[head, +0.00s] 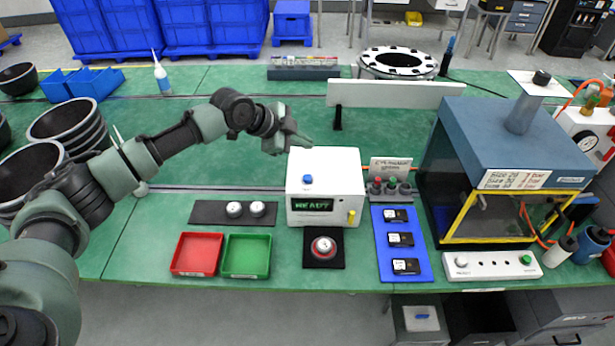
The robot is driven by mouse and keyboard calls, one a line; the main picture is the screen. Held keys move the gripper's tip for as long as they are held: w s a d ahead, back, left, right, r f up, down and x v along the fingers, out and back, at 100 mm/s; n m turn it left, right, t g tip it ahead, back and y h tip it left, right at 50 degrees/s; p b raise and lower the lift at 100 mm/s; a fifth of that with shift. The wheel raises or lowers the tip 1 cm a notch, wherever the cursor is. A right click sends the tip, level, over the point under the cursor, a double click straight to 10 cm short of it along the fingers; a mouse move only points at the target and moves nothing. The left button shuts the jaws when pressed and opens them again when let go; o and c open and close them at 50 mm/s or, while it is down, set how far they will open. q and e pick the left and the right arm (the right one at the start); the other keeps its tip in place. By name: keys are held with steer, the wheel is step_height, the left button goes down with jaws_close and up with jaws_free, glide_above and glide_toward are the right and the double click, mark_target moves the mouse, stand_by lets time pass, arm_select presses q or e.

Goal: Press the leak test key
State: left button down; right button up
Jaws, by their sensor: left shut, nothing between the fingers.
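A white tester box (322,165) stands at the middle of the green bench. Its front display (314,204) reads "READY". A blue button (308,179) sits on the box, above the display, and a small yellow part (352,216) is at its lower right. No readable label shows which of these is the leak test key. My left gripper (301,140) is shut and empty. In the picture it is just above the box's back left edge, apart from the blue button. My right gripper is not in view.
A round gauge (323,246) sits on a black pad in front of the box. Red (197,253) and green (246,256) trays lie to the left. A blue mat (383,264) with black modules and a blue-topped chamber (515,140) stand to the right.

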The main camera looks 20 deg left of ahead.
arm_select(q)
steer(key=shift+f, duration=0.15)
steer(key=b, duration=0.6)
glide_above(304, 178)
step_height(304, 178, down, 8)
steer(key=shift+r, duration=0.15)
steer(key=shift+f+b, duration=0.35)
steer(key=shift+f, duration=0.05)
stand_by(0.9)
steer(key=shift+f, duration=0.45)
